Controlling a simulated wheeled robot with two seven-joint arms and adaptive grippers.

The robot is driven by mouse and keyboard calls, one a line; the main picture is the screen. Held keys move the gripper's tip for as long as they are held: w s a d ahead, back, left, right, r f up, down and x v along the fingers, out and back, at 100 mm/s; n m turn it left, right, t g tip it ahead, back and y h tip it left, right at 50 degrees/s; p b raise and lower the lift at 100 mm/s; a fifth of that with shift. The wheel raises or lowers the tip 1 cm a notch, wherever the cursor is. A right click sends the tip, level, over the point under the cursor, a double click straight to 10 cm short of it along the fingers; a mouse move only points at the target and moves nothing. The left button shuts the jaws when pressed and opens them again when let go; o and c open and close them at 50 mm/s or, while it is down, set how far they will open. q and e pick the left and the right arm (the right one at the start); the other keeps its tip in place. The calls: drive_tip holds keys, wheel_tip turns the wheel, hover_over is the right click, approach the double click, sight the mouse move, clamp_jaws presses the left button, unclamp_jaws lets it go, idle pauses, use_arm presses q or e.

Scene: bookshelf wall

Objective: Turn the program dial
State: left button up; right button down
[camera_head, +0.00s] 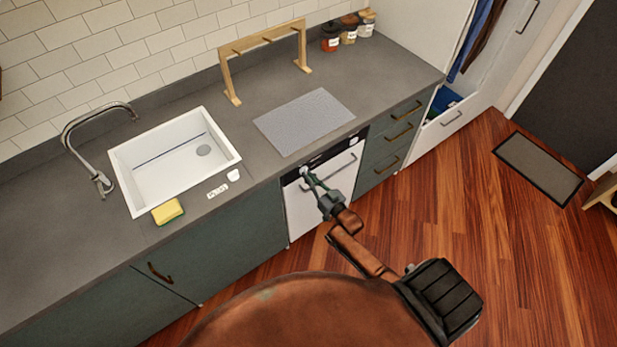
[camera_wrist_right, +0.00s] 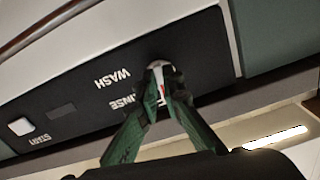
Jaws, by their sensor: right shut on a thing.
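The dishwasher (camera_head: 306,215) has a white front under the counter, with a black control panel (camera_wrist_right: 60,100) along its top. In the right wrist view the panel carries the white words WASH and one partly hidden word ending in INSE. The program dial (camera_wrist_right: 157,66) is a small pale knob on the panel, mostly covered by my fingers. My right gripper (camera_head: 309,176) reaches the panel; in the wrist view its green fingertips (camera_wrist_right: 161,80) are shut on the dial from both sides. My left gripper is not in view.
A white START button (camera_wrist_right: 21,126) sits on the panel. The dishwasher handle (camera_head: 330,178) runs below the panel, right of my gripper. Above are the counter, sink (camera_head: 181,165), yellow sponge (camera_head: 167,212) and grey mat (camera_head: 304,120).

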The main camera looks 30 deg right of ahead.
drive_tip(key=shift+n, duration=0.6)
drive_tip(key=c, duration=2.1)
unclamp_jaws()
drive_tip(key=s, duration=0.8)
drive_tip(key=s+d, duration=0.1)
drive_tip(key=s, duration=0.3)
